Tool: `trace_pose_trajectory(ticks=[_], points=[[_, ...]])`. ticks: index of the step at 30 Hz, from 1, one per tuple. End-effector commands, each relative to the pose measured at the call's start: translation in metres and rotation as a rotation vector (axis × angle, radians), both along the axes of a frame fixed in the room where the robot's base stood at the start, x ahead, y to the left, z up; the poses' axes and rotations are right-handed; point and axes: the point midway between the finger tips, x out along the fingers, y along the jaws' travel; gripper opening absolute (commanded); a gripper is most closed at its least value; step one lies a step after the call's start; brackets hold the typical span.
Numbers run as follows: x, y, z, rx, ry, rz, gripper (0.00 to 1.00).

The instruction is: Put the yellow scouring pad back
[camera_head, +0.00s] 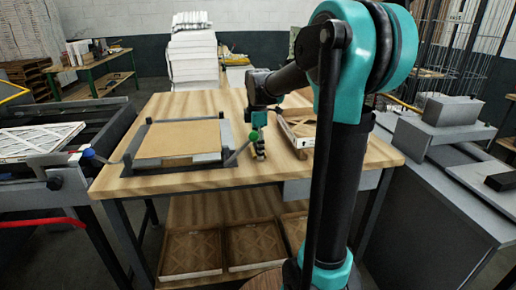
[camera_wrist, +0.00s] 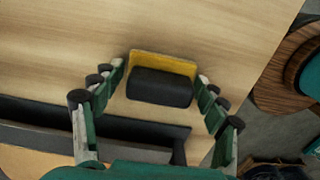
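The yellow scouring pad (camera_wrist: 165,63) shows in the wrist view as a yellow strip, with a dark rounded block (camera_wrist: 160,88) against its near side. I cannot tell whether that block is part of the pad. My gripper (camera_wrist: 160,72) is open, its two fingers on either side of the pad with small gaps. In the head view my gripper (camera_head: 259,152) points down near the front edge of the wooden table (camera_head: 230,105). The pad cannot be made out in that view.
A dark frame with a tan panel (camera_head: 180,140) and a green-knobbed lever (camera_head: 253,135) lie left of my gripper. A wooden tray (camera_head: 301,130) lies to the right. Boxed filters (camera_head: 192,251) sit on the lower shelf. Grey machines (camera_head: 440,150) flank the right side. Bare tabletop lies behind my gripper.

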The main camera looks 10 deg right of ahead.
Motion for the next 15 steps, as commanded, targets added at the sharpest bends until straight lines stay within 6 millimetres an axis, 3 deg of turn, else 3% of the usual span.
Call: trace_pose_trajectory(ticks=[11,15], points=[[0.0,0.0,0.001,0.0,0.0,0.0,0.84],[0.0,0.0,0.011,0.0,0.0,0.0,0.84]])
